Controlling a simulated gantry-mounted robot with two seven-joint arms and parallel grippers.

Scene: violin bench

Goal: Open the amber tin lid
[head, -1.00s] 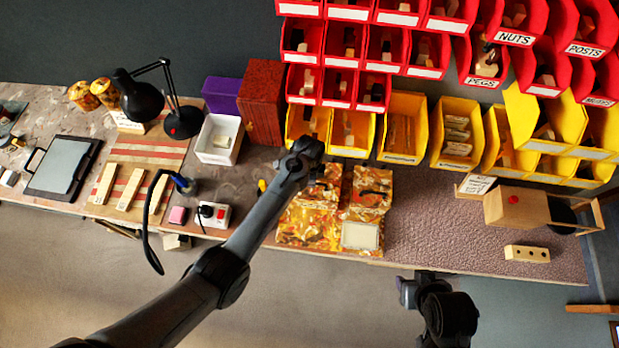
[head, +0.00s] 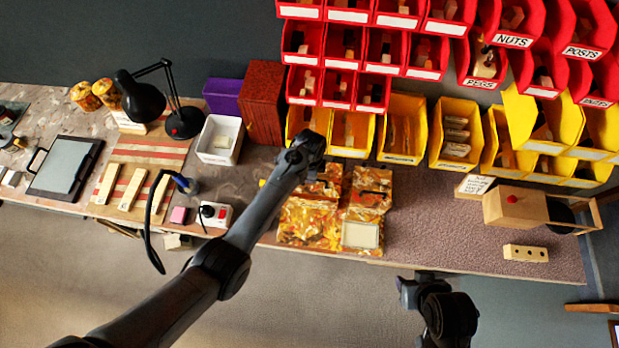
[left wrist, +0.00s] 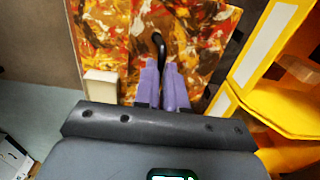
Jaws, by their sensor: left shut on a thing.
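An amber-patterned tin (head: 312,222), mottled orange, brown and cream, lies on the bench in the middle of the head view. A similarly patterned part (head: 372,180) with a pale panel (head: 360,235) is at its right; I cannot tell whether the two are joined. My left gripper (head: 318,172) is over the tin's back area, and my arm hides part of it. In the left wrist view, my purple fingers (left wrist: 160,75) are closed around a thin black curved handle (left wrist: 158,43) above the patterned surface (left wrist: 110,40). My right arm shows at the bottom right; its fingertips are unclear.
Yellow bins (head: 403,128) and red bins (head: 450,15) stand behind the tin. A white tray (head: 213,158), a dark red box (head: 262,100) and a black lamp (head: 142,100) are to the left. The bench (head: 440,225) right of the tin is mostly clear.

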